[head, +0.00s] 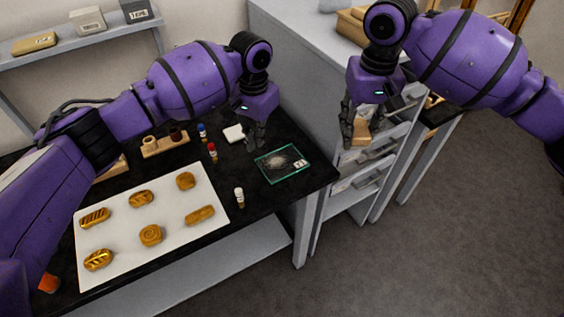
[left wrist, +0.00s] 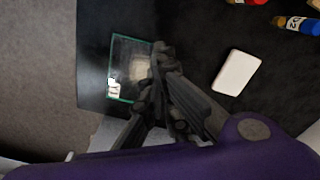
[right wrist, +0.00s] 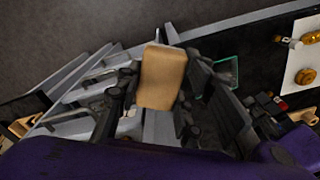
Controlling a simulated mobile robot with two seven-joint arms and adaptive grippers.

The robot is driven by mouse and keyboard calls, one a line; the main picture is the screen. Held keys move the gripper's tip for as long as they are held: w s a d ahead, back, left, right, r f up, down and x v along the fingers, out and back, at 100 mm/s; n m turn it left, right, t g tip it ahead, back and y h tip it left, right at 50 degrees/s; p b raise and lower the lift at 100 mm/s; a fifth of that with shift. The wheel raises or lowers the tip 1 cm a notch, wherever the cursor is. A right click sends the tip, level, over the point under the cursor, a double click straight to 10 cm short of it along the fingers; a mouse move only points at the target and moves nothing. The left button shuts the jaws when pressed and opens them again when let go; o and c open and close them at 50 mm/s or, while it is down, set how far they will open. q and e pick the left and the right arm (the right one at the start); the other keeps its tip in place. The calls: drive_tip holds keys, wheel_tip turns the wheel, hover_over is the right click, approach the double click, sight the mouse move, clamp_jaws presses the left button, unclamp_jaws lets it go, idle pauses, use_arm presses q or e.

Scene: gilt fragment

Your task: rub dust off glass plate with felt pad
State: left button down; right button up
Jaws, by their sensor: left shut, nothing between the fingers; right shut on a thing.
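The glass plate (head: 271,173) lies on the black table top near its right end, with green edges, a pale dusty patch and a small white label. It also shows in the left wrist view (left wrist: 122,58), partly behind my left gripper (left wrist: 158,52). My left gripper (head: 257,143) is shut and empty just beyond the plate's far edge. My right gripper (head: 350,138) is shut on a tan block-like pad (right wrist: 163,77), held right of the table, away from the plate. A white rectangular pad (head: 233,133) lies flat left of my left gripper.
A white sheet (head: 170,222) with several gilt ornaments covers the table's left part. A small white-capped bottle (head: 239,197) stands between sheet and plate. Red (head: 212,152) and blue (head: 202,131) bottles stand behind. A grey cabinet with open drawers (head: 370,165) is at the right.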

use_arm(q)
wheel_tip(320, 180, up, 11)
drive_tip(key=shift+f, duration=0.2)
drive_tip(key=shift+s, duration=0.1)
